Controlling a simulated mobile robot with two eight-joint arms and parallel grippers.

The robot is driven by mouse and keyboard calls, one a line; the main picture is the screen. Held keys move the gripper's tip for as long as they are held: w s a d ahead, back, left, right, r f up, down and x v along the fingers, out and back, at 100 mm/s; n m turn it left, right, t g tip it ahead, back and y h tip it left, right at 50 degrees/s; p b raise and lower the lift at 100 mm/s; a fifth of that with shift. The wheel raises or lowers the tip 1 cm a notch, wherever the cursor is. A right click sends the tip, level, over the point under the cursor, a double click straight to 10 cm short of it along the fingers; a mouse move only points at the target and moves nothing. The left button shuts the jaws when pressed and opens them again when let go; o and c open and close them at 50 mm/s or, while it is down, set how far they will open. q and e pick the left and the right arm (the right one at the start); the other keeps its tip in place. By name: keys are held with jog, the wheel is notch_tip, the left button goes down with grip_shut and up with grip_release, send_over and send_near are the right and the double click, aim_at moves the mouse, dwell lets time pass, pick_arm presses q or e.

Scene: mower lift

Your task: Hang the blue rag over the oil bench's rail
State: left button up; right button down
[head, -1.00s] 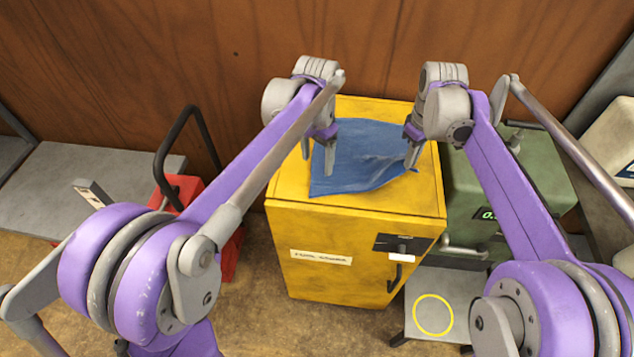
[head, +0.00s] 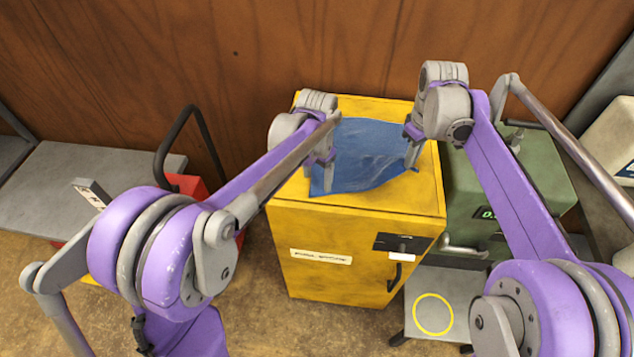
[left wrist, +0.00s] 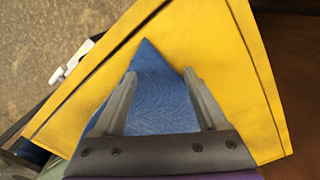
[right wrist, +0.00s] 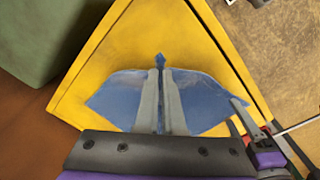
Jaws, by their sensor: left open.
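The blue rag (head: 368,155) lies on top of the yellow cabinet (head: 350,211), partly lifted and creased. My right gripper (head: 411,158) is at its right edge. In the right wrist view its fingers (right wrist: 160,90) are shut with a fold of the rag (right wrist: 200,100) pinched between them. My left gripper (head: 322,182) is open over the rag's left corner. In the left wrist view its fingers (left wrist: 157,90) stand apart, with the pointed rag corner (left wrist: 150,85) showing between them. I cannot make out for certain which thing is the oil bench or its rail.
A green machine (head: 505,185) with a display stands right of the cabinet. A low grey stand (head: 430,275) with a yellow ring is in front of it. A grey bench top (head: 70,185) and a red object (head: 190,186) by a dark bent bar (head: 165,140) are at the left.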

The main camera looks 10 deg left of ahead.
pick_arm(q)
grip_shut()
dwell(0.7)
jog(key=shift+r, duration=2.5)
